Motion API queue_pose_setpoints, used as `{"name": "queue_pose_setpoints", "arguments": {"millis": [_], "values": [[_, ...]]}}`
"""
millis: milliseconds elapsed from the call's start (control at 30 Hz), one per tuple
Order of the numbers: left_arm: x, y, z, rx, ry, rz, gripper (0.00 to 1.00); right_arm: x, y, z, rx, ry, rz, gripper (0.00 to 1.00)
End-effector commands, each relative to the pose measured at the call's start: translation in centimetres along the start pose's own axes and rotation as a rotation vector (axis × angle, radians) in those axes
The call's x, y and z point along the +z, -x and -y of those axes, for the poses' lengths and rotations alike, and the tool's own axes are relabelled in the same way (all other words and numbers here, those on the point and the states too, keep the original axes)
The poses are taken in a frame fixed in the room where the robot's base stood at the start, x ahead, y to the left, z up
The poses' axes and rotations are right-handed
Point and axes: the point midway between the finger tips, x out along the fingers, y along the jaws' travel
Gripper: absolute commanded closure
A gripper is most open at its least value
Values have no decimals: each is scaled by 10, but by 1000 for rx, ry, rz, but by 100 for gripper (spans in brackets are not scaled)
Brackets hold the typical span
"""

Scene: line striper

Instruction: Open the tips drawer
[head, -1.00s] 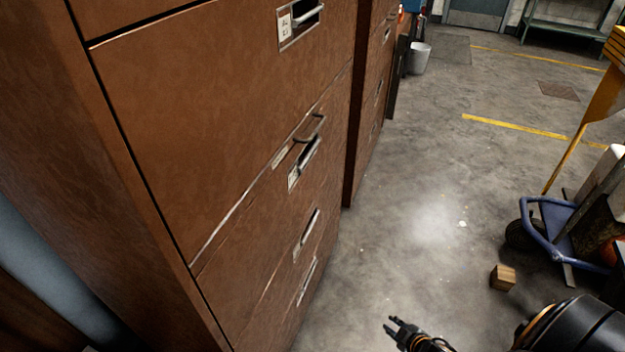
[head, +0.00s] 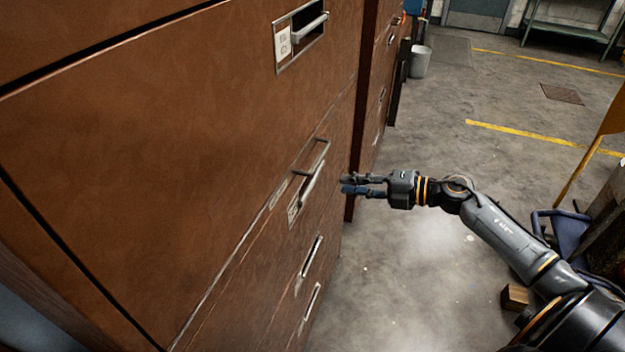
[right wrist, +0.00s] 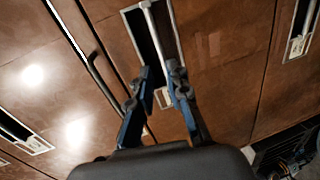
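A brown cabinet (head: 180,140) with stacked drawers fills the left of the head view. The drawers have recessed silver handles and small labels that I cannot read, so I cannot tell which is the tips drawer. My right gripper (head: 346,185) is open and empty, its fingers pointing left at the middle drawer handle (head: 312,184), seemingly a little short of it. In the right wrist view the open fingers (right wrist: 161,78) are just below a silver handle (right wrist: 158,35) in a dark recess. My left gripper is not in view.
An upper drawer handle (head: 312,27) is above, and lower handles (head: 308,258) are below. A wooden block (head: 515,297) and a blue-framed cart (head: 565,228) are on the right. The grey floor between is clear.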

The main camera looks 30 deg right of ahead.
Motion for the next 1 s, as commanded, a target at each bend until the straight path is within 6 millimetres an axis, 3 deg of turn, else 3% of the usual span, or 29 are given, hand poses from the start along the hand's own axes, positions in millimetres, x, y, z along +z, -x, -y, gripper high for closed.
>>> {"name": "queue_pose_setpoints", "arguments": {"millis": [300, 500, 900, 933, 1000], "values": [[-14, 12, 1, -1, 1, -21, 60, 1, -68, -3, 6, -3, 2, 83], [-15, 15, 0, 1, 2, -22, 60, 1, -94, -1, 4, -3, 2, 83], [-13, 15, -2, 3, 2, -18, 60, 0, -102, 0, 1, -3, 2, 83], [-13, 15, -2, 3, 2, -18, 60, 0, -102, 0, 1, -3, 2, 85], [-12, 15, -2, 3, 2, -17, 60, 0, -102, 0, 1, -3, 2, 99]]}}
